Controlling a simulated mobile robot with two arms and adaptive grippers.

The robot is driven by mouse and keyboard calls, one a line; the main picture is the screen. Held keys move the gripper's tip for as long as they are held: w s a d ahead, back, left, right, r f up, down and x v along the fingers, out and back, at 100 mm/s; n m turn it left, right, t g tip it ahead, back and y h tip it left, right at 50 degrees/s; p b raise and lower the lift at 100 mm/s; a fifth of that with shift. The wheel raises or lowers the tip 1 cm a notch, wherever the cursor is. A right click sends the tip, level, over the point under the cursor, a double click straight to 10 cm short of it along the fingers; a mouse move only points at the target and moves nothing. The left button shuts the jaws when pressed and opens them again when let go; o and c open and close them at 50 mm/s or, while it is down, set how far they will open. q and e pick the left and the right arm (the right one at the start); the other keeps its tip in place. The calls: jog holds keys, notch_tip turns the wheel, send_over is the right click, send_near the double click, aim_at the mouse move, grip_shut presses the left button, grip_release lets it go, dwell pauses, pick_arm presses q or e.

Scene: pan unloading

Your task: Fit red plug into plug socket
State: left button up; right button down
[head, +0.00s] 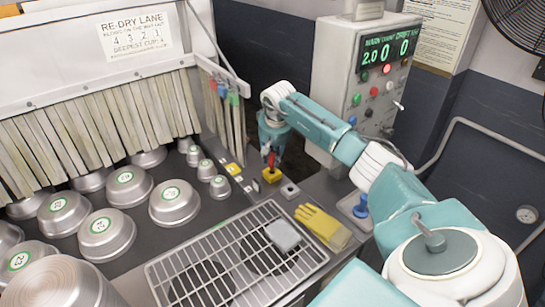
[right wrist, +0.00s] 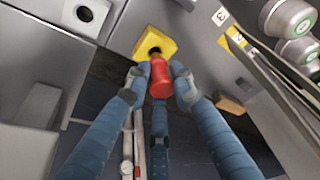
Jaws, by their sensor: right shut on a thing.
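The red plug (head: 271,159) is upright beneath my right gripper (head: 272,143) in the head view. In the right wrist view the red plug (right wrist: 160,80) sits between the blue fingers of my right gripper (right wrist: 159,76), which is shut on it. Its dark tip points at the yellow socket block (right wrist: 149,42), and I cannot tell whether the tip is inside the hole. In the head view the yellow socket block (head: 271,175) stands on the counter right below the plug. My left gripper is not in view.
A grey block with a hole (head: 290,190) stands close beside the yellow one; it also shows in the right wrist view (right wrist: 84,14). A wire rack (head: 190,262), yellow gloves (head: 322,226) and several metal pans (head: 174,203) lie around. A control box (head: 345,75) stands behind.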

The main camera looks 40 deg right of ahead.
jog(key=shift+f+b, duration=1.05)
jog(key=shift+f, duration=0.4)
dwell(0.5)
jog(key=c, duration=1.4)
grip_release()
jog(key=shift+r, duration=0.15)
jog(key=v, duration=1.1)
jog(key=shift+r, duration=0.4)
jog(key=shift+s, duration=0.1)
